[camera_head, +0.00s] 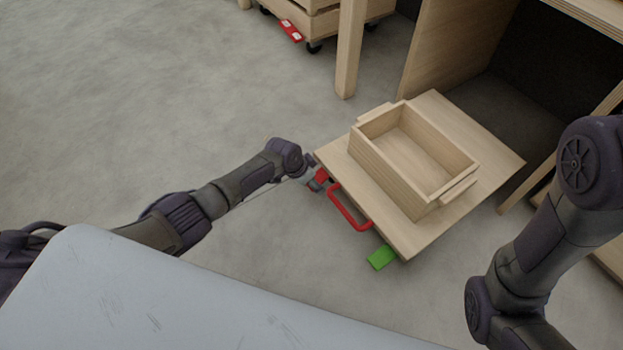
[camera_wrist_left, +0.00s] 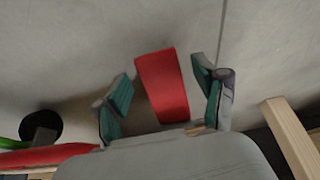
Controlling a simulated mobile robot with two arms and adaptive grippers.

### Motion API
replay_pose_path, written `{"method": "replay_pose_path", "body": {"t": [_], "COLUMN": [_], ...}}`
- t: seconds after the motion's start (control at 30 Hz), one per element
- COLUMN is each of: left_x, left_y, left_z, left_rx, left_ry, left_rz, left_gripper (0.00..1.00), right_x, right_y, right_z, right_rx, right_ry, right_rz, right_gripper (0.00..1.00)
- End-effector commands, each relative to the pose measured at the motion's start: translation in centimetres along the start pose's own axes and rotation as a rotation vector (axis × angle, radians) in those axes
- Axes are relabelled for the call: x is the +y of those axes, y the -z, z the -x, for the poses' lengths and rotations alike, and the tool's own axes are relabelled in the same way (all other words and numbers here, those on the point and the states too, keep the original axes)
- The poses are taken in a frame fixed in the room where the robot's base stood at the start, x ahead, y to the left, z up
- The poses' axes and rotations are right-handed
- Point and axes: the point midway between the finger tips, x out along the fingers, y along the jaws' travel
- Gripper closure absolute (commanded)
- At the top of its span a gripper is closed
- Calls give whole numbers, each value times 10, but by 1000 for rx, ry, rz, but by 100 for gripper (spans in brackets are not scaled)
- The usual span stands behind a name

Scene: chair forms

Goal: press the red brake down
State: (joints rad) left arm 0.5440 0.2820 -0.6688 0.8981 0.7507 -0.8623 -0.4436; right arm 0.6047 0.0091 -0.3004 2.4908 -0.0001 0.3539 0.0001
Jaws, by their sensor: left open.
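In the left wrist view the red brake (camera_wrist_left: 163,88) is a flat red pedal lying between my fingers, with a gap on each side. My left gripper (camera_wrist_left: 163,74) is open, with teal pads on either side of the brake. In the head view it is at the brake, small and partly hidden. My right arm shows at the right, but its gripper is out of view.
A green pedal (camera_head: 382,257) sits at the cart's near corner. An open wooden box (camera_head: 428,133) stands on the cart. Another wheeled cart with a red pedal (camera_head: 291,31) stands at the back. Table legs rise behind. The floor at left is clear.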

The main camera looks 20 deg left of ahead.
Motion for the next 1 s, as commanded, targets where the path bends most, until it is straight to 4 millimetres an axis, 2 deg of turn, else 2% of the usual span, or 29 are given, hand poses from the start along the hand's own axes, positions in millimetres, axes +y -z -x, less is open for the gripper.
{"method": "replay_pose_path", "body": {"t": [0.13,0.27,0.7,0.83,1.0], "left_x": [-1,-1,0,0,0], "left_y": [0,0,0,0,0], "left_z": [6,21,102,115,120], "left_rx": [0,1,1,1,0], "left_ry": [0,0,0,0,0], "left_rz": [1,-1,-2,0,0], "left_gripper": [29,29,29,29,29], "right_x": [0,0,0,0,0], "right_y": [0,0,0,0,0], "right_z": [0,0,0,0,0], "right_rx": [1,1,1,1,1], "right_ry": [-1,0,0,0,0], "right_rz": [0,1,0,0,0], "right_gripper": [59,59,59,59,59]}}
